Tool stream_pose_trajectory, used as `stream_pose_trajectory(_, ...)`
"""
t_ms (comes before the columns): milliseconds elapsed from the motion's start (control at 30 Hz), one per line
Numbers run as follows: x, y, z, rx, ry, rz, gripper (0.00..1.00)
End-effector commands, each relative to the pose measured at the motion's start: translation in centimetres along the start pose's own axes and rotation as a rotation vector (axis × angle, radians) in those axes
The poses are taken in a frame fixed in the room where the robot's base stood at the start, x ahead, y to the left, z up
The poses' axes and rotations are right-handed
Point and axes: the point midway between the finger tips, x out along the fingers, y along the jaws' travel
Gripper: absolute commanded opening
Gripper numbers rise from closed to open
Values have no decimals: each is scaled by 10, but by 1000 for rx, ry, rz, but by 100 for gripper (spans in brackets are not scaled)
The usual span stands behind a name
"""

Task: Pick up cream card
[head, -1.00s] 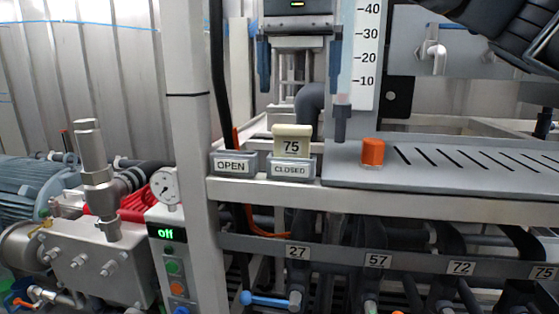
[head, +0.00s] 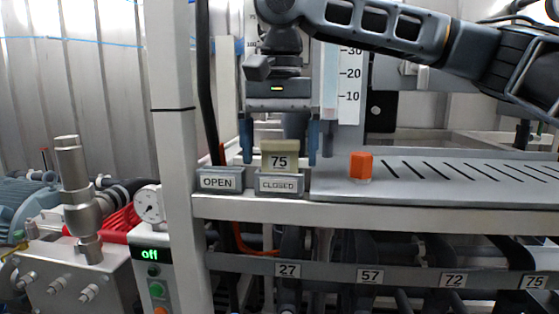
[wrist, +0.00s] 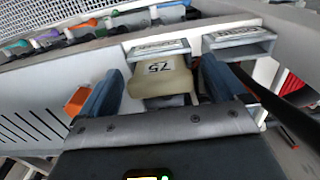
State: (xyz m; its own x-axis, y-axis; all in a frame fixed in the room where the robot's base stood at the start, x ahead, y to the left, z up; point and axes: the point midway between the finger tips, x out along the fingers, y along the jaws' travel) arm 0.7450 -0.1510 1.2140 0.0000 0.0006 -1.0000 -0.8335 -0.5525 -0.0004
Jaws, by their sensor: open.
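The cream card (head: 280,156), marked 75, stands upright in the grey holder labelled CLOSED (head: 279,184) on the shelf. In the wrist view the card (wrist: 162,80) shows between the two blue fingers. My gripper (head: 279,148) is open, with one blue finger on each side of the card. In the wrist view my gripper (wrist: 157,88) has a gap on both sides of the card, wider on the right. The fingers do not look closed on it. The card's lower end is hidden in the holder.
The grey holder labelled OPEN (head: 221,180) sits just left. An orange block (head: 361,166) stands to the right on the slotted plate (head: 430,185). A white post (head: 180,160) and black cable (head: 208,90) rise to the left. A numbered scale (head: 348,85) stands behind.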

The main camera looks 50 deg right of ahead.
Motion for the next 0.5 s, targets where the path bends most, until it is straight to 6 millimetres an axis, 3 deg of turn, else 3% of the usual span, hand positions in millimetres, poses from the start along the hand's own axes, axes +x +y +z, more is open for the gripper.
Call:
stream_pose_trajectory(100, 0, 0, 0, 0, 0, 0, 97)
stream_pose_trajectory(500, 0, 0, 0, 0, 0, 0, 59)
